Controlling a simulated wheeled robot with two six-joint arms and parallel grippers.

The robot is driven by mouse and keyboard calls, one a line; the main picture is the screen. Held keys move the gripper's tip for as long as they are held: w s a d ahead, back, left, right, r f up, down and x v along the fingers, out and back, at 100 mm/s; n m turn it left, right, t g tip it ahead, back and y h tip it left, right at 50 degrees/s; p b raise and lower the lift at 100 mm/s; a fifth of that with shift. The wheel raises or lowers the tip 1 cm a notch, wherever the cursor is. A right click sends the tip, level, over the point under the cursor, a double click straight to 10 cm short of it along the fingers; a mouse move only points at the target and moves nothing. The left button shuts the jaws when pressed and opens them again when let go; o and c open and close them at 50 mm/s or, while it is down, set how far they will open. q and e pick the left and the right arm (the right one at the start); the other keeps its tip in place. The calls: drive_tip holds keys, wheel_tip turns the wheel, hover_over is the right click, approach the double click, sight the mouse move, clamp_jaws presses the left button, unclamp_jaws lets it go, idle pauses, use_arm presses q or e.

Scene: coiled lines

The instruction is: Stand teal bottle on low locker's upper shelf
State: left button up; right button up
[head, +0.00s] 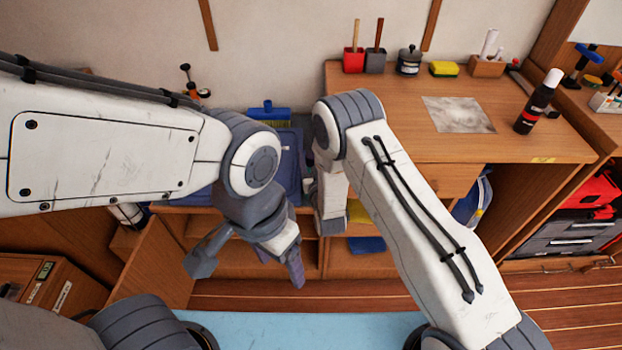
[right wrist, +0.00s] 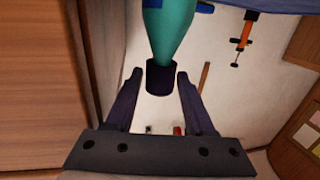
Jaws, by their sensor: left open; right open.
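The teal bottle (right wrist: 169,25) shows in the right wrist view, with its dark cap (right wrist: 160,77) toward my right gripper (right wrist: 159,76). The right gripper is open, with one finger on each side of the cap; contact is not clear. In the head view the bottle cannot be made out, and the right fingers are hidden behind my right wrist. My left gripper (head: 248,272) is open and empty, in front of a low open wooden locker (head: 258,263). The locker's shelves show only partly behind my arms.
A wooden door (head: 158,262) stands open at the locker's left. A blue covering (head: 290,150) lies above it. On the right, a desk (head: 400,110) carries a black bottle (head: 536,106), a yellow sponge (head: 444,69) and pots. A pale blue surface (head: 300,328) lies in front.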

drive_tip(key=shift+c, duration=0.3)
clamp_jaws()
idle(1.1)
